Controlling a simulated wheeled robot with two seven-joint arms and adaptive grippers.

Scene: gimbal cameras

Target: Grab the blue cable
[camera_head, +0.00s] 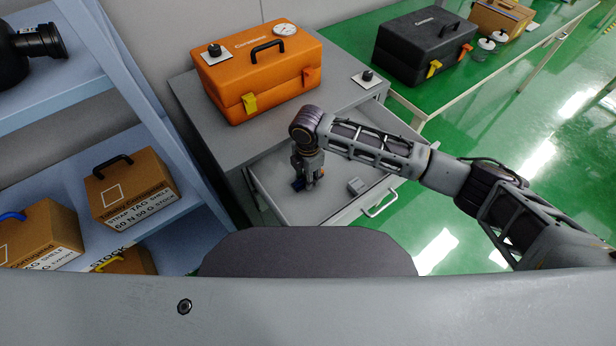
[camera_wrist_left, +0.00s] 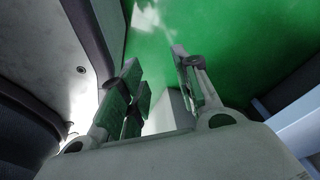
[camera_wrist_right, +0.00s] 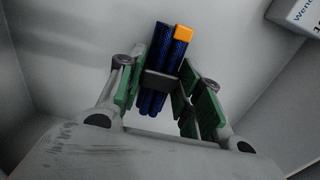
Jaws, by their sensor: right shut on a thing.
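The blue cable (camera_wrist_right: 160,70) is a short bundle with a grey band and an orange end, seen in the right wrist view between the fingers of my right gripper (camera_wrist_right: 170,88). In the head view my right gripper (camera_head: 307,172) points down into the open drawer (camera_head: 330,203), and a bit of dark blue cable (camera_head: 298,185) shows at its fingertips. The right gripper is shut on the cable. My left gripper (camera_wrist_left: 160,75) is open and empty in the left wrist view, over green floor; it is not in the head view.
An orange case (camera_head: 258,75) stands on the grey cabinet. A blue shelf (camera_head: 150,220) with brown boxes (camera_head: 130,187) is at left. A black case (camera_head: 420,45) sits on a green table.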

